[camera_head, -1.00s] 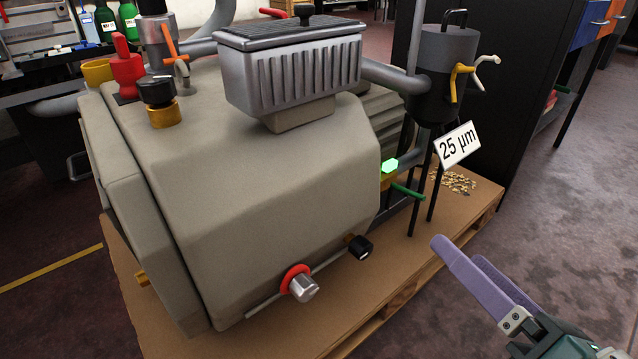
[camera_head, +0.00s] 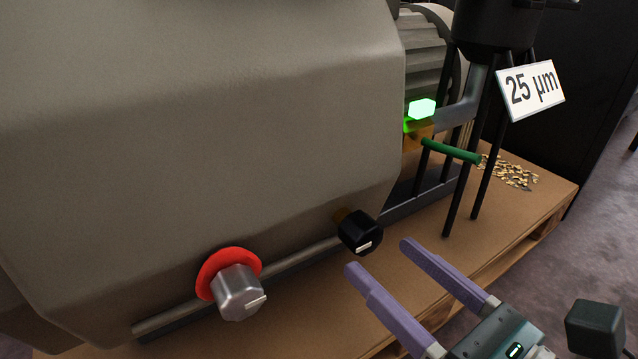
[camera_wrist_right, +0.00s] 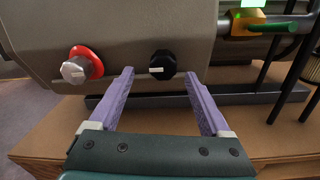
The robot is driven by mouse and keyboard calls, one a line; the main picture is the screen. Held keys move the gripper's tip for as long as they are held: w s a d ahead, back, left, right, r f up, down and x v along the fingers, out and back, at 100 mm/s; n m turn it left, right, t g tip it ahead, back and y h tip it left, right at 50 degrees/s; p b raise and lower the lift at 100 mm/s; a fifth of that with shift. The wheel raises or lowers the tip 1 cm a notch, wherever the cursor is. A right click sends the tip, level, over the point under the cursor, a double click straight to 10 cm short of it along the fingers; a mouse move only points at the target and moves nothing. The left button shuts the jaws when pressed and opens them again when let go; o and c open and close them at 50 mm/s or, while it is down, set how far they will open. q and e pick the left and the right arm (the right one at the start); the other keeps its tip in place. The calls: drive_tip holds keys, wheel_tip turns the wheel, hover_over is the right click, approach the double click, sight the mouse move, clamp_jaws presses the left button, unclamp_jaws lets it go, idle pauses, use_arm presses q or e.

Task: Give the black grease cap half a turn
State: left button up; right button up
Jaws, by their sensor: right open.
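The black grease cap (camera_head: 359,232) sticks out low on the front of the grey pump housing (camera_head: 220,110), with a white mark on its face. In the right wrist view the cap (camera_wrist_right: 162,64) lies beyond and between the two fingertips, its white mark roughly level. My right gripper (camera_head: 377,258) is open and empty, its purple fingers pointing at the cap with a gap left to it. It also shows in the right wrist view (camera_wrist_right: 158,74). My left gripper is not in view.
A silver knob (camera_head: 238,292) on a red disc (camera_head: 229,268) sits left of the cap. A green lever (camera_head: 451,151), a lit green indicator (camera_head: 422,109), black legs and a "25 µm" sign (camera_head: 531,89) stand to the right. The pump rests on a brown pallet (camera_head: 545,195).

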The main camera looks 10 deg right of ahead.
sight(372, 242)
drive_tip(key=x, duration=0.3)
drive_tip(key=b+x, duration=0.1)
drive_tip(key=shift+w+d, duration=0.3)
drive_tip(key=shift+w+a, duration=0.15)
drive_tip(key=shift+w, duration=0.05)
drive_tip(key=shift+s, duration=0.1)
clamp_jaws()
